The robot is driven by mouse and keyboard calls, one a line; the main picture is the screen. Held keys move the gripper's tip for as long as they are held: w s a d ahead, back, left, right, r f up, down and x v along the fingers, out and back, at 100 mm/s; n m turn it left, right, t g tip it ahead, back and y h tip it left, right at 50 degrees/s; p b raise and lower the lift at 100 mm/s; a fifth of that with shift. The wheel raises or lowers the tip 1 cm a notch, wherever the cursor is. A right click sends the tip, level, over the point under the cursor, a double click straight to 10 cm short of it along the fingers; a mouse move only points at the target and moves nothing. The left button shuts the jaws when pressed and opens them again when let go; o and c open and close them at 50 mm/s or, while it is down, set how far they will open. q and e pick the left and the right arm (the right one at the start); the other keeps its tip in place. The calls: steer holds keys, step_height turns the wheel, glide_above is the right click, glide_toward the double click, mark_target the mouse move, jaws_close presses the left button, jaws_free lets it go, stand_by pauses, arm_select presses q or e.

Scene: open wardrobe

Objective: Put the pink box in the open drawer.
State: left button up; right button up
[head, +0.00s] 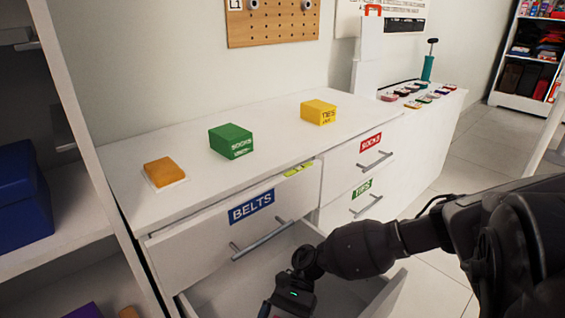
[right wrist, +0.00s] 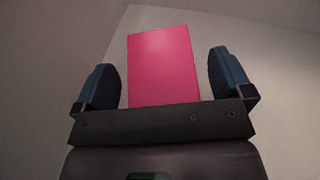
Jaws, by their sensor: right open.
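The pink box (right wrist: 163,65) shows in the right wrist view, between the two spread fingers of my right gripper (right wrist: 165,80), with a gap on each side. It is hidden in the head view. The pale surface behind it looks like the drawer's inside, but I cannot tell whether the box rests on it. In the head view my right gripper (head: 284,306) is low inside the open bottom drawer (head: 392,296), its fingertips cut off by the lower edge. My left gripper is not in view.
The BELTS drawer (head: 215,232) above is slightly open. An orange box (head: 164,171), a green box (head: 230,141) and a yellow box (head: 318,112) stand on the white dresser top (head: 262,135). A shelf with a blue box (head: 20,195) stands at left.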

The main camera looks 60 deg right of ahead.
steer(key=shift+r, duration=0.1)
steer(key=shift+w+r+p, duration=0.1)
steer(key=shift+r+p, duration=0.2)
steer(key=shift+r, duration=0.05)
steer(key=p+v, duration=0.1)
steer(key=v, duration=1.1)
steer(key=shift+r, duration=0.2)
